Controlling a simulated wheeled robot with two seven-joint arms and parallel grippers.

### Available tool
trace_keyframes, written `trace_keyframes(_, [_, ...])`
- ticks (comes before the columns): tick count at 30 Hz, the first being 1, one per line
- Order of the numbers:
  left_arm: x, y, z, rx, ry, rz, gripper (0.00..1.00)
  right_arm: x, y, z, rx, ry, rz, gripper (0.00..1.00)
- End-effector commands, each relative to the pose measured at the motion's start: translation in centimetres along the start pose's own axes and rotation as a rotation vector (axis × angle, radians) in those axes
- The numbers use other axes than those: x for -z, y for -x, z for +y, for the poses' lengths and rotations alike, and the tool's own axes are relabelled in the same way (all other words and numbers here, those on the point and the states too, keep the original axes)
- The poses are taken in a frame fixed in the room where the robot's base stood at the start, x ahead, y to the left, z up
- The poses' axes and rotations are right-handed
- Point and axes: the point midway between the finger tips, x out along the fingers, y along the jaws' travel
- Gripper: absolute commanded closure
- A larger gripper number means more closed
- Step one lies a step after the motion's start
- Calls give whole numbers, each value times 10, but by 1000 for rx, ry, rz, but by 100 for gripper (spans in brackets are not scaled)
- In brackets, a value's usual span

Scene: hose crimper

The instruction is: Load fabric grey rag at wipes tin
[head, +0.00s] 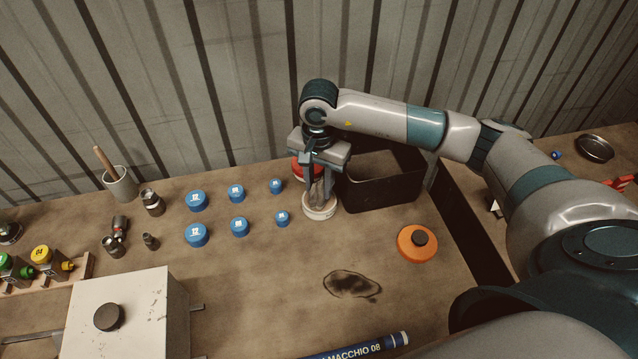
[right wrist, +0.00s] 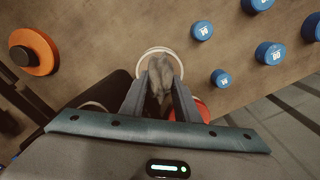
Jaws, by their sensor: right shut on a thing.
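My right gripper (head: 318,188) points down at the back of the workbench and is shut on the grey rag. The rag (right wrist: 160,76) is a crumpled grey cloth between the two fingers in the right wrist view. A round tin with a pale rim (head: 320,211), which looks like the wipes tin, stands directly below. Its rim also shows around the rag in the right wrist view (right wrist: 145,53). The rag's lower end reaches the tin's mouth; the fingers hide how deep it sits. My left gripper is not in view.
A red round item (head: 300,166) stands close behind the tin. A black open bin (head: 385,188) is just right of it. Several blue caps (head: 236,190) stand to the left. An orange disc with a dark knob (head: 416,244) lies right. A dark stain (head: 351,284) marks the clear front bench.

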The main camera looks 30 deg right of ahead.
Motion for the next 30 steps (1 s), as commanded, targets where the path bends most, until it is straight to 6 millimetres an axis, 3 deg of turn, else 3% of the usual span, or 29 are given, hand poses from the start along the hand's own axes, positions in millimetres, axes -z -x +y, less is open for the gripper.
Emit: trace_keyframes(30, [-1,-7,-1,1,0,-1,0,0,-6,0,0,0,0,89])
